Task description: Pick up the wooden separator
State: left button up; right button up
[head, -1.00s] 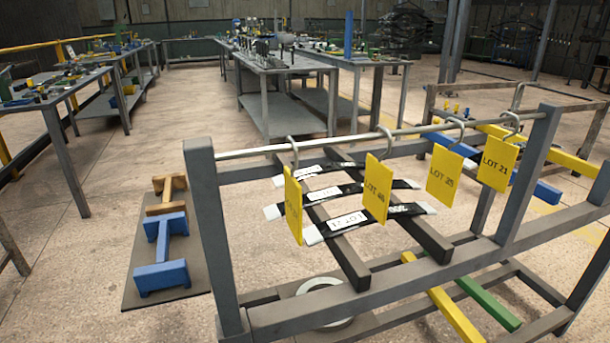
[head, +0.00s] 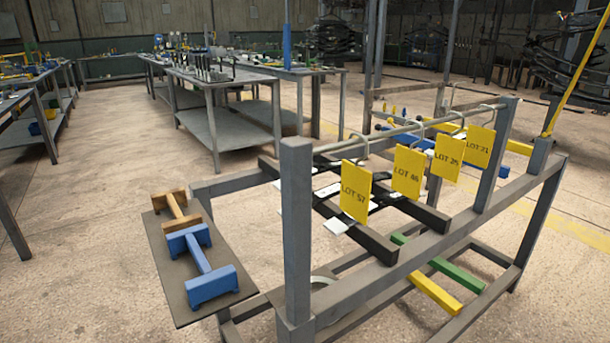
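The wooden separator (head: 175,208) is brown, with two end blocks joined by a bar. It lies at the far end of a dark side shelf (head: 165,268) on the left of the grey rack. A blue separator (head: 199,265) of the same kind lies in front of it, close to it or touching; I cannot tell which. The wooden one is partly overlapped by the blue one in this view. Neither of my grippers shows in the head view.
The grey rack (head: 297,230) stands close in front, with yellow lot tags (head: 356,190) hanging from its top bar. Dark springs rest on its beams. A white roll (head: 322,281) sits low inside. Workbenches (head: 215,95) stand behind. The floor left of the shelf is clear.

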aim_at(170, 198)
jog(key=k+j+z, duration=0.1)
jog(key=j+z, duration=0.4)
jog(key=j, duration=0.55)
jog(key=i+j+z, duration=0.1)
jog(key=j+z, duration=0.15)
jog(key=j, duration=0.3)
jog(key=j+z, duration=0.2)
jog(key=j, duration=0.35)
jog(key=i+j+z, duration=0.2)
jog(key=j+z, duration=0.3)
jog(key=j, duration=0.6)
jog(key=j+z, duration=0.5)
jog(key=j, duration=0.55)
